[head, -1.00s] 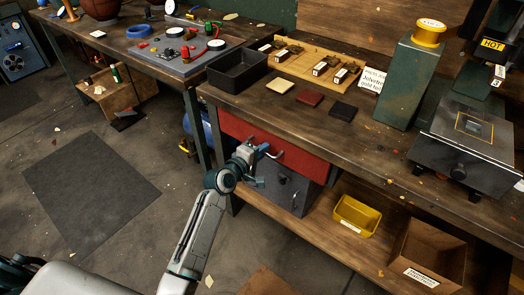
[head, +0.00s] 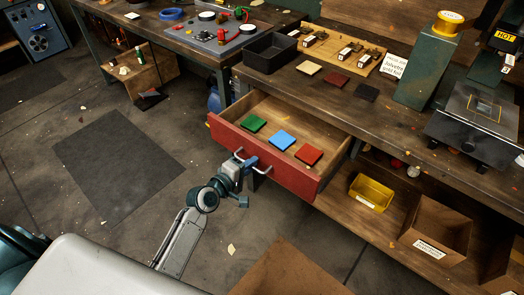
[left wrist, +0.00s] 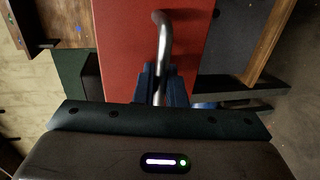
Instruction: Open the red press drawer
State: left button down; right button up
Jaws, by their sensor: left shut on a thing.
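The red press drawer (head: 293,176) is pulled out from under the workbench. Its wooden inside shows a green square (head: 254,122), a blue square (head: 282,140) and a red square (head: 309,154). My left gripper (head: 247,163) is at the drawer front, shut on the metal handle (left wrist: 165,38). In the left wrist view, the blue fingers of my left gripper (left wrist: 161,86) close around the handle bar, with the red drawer front (left wrist: 120,40) behind it. My right gripper is not in view.
A yellow bin (head: 371,193) and a cardboard box (head: 437,230) stand on the lower shelf to the right. A black tray (head: 271,53) and flat squares lie on the bench top. Open floor with a dark mat (head: 112,158) lies to the left.

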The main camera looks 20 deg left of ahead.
pick_arm(q)
jog(key=f+v, duration=0.1)
jog(key=v, duration=0.6)
jog(key=shift+f, duration=0.25)
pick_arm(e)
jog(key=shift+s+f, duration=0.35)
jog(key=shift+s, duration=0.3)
pick_arm(q)
jog(key=shift+s, duration=0.15)
jog(key=c, duration=1.8)
grip_release()
jog(key=shift+c, duration=0.2)
jog(key=v, duration=1.1)
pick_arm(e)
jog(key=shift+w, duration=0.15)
